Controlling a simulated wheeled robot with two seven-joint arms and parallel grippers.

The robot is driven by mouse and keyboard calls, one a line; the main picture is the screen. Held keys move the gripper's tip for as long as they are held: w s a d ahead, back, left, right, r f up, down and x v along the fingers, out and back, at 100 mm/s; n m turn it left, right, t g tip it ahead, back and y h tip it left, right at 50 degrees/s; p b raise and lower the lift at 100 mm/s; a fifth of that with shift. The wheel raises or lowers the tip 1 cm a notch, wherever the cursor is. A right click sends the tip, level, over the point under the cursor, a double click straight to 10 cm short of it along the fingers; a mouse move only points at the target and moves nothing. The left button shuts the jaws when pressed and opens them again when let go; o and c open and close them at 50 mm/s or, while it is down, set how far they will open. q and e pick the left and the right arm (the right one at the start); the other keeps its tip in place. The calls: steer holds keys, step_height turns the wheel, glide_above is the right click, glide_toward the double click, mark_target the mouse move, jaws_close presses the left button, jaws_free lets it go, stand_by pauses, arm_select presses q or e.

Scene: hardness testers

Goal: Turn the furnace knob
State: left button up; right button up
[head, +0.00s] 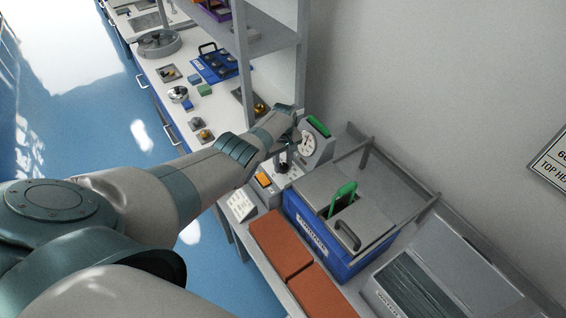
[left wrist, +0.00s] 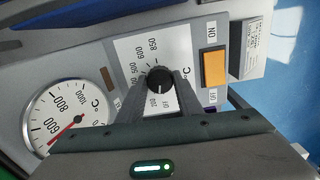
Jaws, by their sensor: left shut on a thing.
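The furnace knob (left wrist: 159,79) is a round black dial with a white pointer mark on a white scale plate, seen in the left wrist view. My left gripper (left wrist: 160,88) is shut on it, with one dark finger on each side. In the head view my left arm reaches over to the grey control panel (head: 270,196), and the left gripper (head: 284,160) is small and dark at the knob there. A round white temperature gauge (left wrist: 66,118) with a red needle sits left of the knob in the left wrist view. My right gripper is not in view.
An orange switch (left wrist: 214,68) is on the panel close to the knob. A wall is behind.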

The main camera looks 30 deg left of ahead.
mark_target(283, 166)
arm_select(q)
steer(key=shift+n, duration=1.4)
steer(key=o, duration=1)
steer(key=shift+o, duration=0.2)
steer(key=shift+r, duration=0.1)
steer(key=shift+r+p, duration=0.5)
steer(key=shift+p, duration=0.05)
step_height(283, 166, up, 5)
steer(key=shift+r+p, duration=0.1)
steer(key=shift+p, duration=1)
step_height(283, 166, up, 11)
steer(key=b, duration=0.1)
